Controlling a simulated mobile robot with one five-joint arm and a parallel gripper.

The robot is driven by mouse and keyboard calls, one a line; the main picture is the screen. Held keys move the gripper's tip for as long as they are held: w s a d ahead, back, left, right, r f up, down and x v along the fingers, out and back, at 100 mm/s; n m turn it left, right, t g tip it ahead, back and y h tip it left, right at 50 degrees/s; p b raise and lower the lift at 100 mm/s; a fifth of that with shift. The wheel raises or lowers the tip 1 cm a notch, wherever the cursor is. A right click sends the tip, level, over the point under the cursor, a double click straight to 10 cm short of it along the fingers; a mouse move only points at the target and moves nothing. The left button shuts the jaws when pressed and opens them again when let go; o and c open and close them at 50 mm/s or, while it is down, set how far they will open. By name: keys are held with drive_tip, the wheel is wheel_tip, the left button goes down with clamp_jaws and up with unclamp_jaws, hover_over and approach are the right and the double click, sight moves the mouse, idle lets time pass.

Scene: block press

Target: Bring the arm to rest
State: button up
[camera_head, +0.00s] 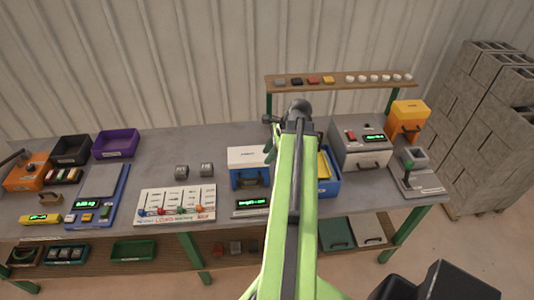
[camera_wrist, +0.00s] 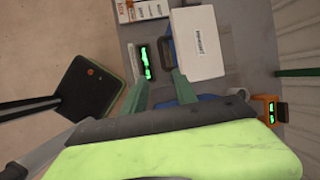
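My green arm reaches forward and up over the grey workbench (camera_head: 150,180) in the head view. My gripper (camera_wrist: 160,80) shows in the wrist view as two dark green fingers with a clear gap between them, so it is open and empty. In the head view the gripper is mostly hidden behind my wrist, with one finger showing near the white-topped blue box (camera_head: 248,157). In the wrist view the white top of that box (camera_wrist: 197,44) lies just beyond the right fingertip. A green-lit display (camera_wrist: 146,62) lies beyond the left fingertip.
A grey machine (camera_head: 360,155), an orange box (camera_head: 407,119) and a lever press (camera_head: 415,178) stand at right. A shelf (camera_head: 345,80) with small blocks and cups runs behind. Bins (camera_head: 116,143), a blue scale (camera_head: 97,207) and a white board (camera_head: 176,205) stand left.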

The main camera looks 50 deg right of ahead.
drive_tip(key=w+a+f+n+g+y+b, duration=0.1)
drive_tip(key=w+a+f+n+b, duration=0.3)
drive_tip(key=w+a, duration=0.6)
drive_tip(key=w+a+f+n+g+y+b, duration=0.1)
drive_tip(key=w+a+f+n+b, duration=0.2)
drive_tip(key=w+a+f+b, duration=0.75)
drive_tip(key=s+a+f+n+g+h+b, duration=0.1)
drive_tip(key=s+a+f+n+h, duration=0.1)
drive_tip(key=a+n, duration=0.7)
drive_tip(key=s+a+f+n+g+h+b, duration=0.1)
drive_tip(key=s+a+f+n, duration=0.1)
drive_tip(key=a+n, duration=0.8)
drive_tip(key=s+a, duration=0.1)
drive_tip(key=a, duration=0.3)
drive_tip(key=shift+f+n+g+h, duration=0.25)
drive_tip(key=shift+n+g+h, duration=0.05)
drive_tip(key=shift+h, duration=0.1)
